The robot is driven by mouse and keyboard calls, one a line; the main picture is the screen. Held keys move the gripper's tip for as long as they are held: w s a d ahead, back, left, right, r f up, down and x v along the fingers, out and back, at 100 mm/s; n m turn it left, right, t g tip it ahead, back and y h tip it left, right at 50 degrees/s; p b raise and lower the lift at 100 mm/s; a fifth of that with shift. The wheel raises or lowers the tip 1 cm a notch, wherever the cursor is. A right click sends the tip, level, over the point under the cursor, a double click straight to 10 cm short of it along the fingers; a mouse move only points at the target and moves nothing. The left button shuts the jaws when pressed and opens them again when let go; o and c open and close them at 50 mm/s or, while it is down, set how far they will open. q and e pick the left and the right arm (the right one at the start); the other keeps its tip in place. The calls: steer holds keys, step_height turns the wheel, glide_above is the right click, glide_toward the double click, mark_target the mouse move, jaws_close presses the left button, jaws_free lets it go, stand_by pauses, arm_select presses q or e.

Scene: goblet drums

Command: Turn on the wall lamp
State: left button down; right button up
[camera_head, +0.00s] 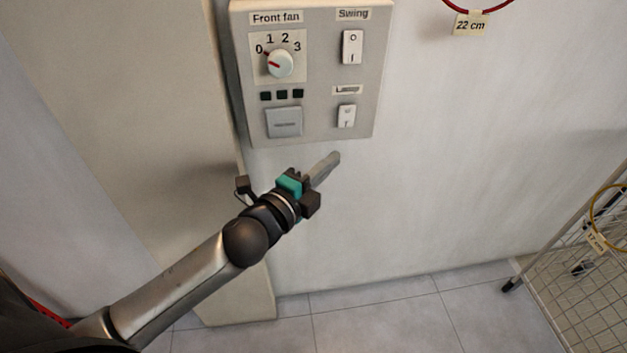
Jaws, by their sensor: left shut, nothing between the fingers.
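A grey control panel (311,122) is fixed to the wall. At its lower right sits a small white rocker switch (347,116) under a small label (347,90) that seems to read "Lamp". My left gripper (333,158) is shut and empty, with its fingertips just below the panel's lower edge and below the lamp switch. It looks apart from the switch; whether it touches the wall I cannot tell. The lamp itself is not in view. My right gripper is not in view.
The panel also carries a "Front fan" dial (280,63), a wide grey button (284,123) and a "Swing" rocker switch (351,47). A wire rack (590,285) stands at the right.

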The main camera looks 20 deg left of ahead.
arm_select(q)
steer(key=s, duration=0.3)
steer(key=s+a, duration=0.1)
steer(key=shift+s+f, duration=0.2)
steer(key=shift+s, duration=0.15)
stand_by(0.3)
steer(key=s+a+f+n+g+y, duration=0.1)
steer(key=s+a+f+n+g, duration=0.15)
steer(key=f, duration=0.85)
steer(key=s+a+f+n+g+y, duration=0.1)
steer(key=s+f+n+g+y, duration=0.2)
steer(key=f, duration=0.8)
steer(key=s+a+f+n+g, duration=0.25)
steer(key=s+f+n, duration=0.2)
steer(key=f, duration=0.65)
steer(key=s+d+f+n+g, duration=0.2)
steer(key=s+f, duration=0.6)
steer(key=s, duration=0.5)
steer(key=s+d+f+n+g, duration=0.3)
steer(key=s+f+n+g, duration=0.2)
steer(key=s+f, duration=0.4)
steer(key=s+g, duration=0.1)
steer(key=s, duration=0.3)
steer(key=shift+s+d+h, duration=0.3)
